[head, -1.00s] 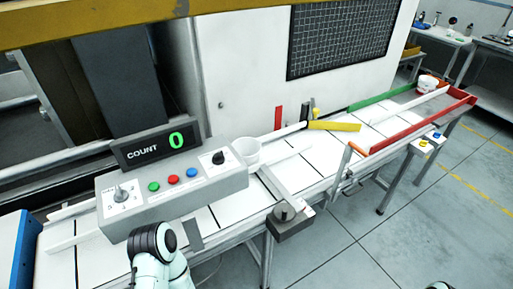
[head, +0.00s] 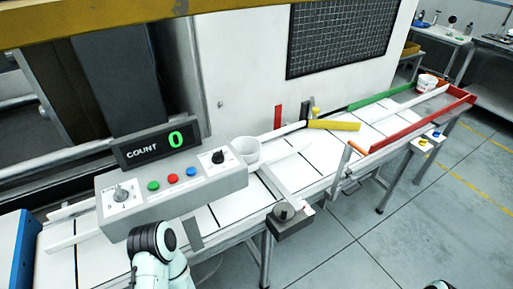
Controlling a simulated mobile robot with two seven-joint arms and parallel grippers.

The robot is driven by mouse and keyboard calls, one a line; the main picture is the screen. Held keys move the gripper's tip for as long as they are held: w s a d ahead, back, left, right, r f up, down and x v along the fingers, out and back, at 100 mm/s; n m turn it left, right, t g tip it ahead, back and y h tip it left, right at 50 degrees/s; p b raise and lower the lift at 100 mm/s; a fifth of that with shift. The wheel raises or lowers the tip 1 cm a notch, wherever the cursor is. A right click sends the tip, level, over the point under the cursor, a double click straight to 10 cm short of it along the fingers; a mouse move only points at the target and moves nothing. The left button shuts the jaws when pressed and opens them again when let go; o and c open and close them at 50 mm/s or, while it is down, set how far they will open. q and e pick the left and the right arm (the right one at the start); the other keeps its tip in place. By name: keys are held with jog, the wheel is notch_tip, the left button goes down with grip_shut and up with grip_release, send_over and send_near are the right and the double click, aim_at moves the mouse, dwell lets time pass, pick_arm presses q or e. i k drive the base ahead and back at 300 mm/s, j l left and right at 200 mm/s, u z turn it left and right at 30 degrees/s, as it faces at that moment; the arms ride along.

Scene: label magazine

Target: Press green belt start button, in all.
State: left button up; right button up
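The green button (head: 153,186) sits on the front of a grey control box (head: 226,181), left of a red button (head: 173,179) and a blue button (head: 191,172). Nothing covers it. A count display (head: 155,145) on top of the box reads 0. The belt (head: 233,207) runs under and right of the box. One of my arms shows at the bottom, below the box, with its dark joint apart from the green button; no gripper fingers show there. A small tip of my other arm shows at the bottom right edge. Neither gripper is in view.
Another cup (head: 427,82) is at the far end, between green and red rails (head: 420,124). A stand with yellow and blue buttons (head: 424,142) is at right; floor there is clear.

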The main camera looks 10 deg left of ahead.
aim_at(153, 185)
jog(key=u, duration=1.4)
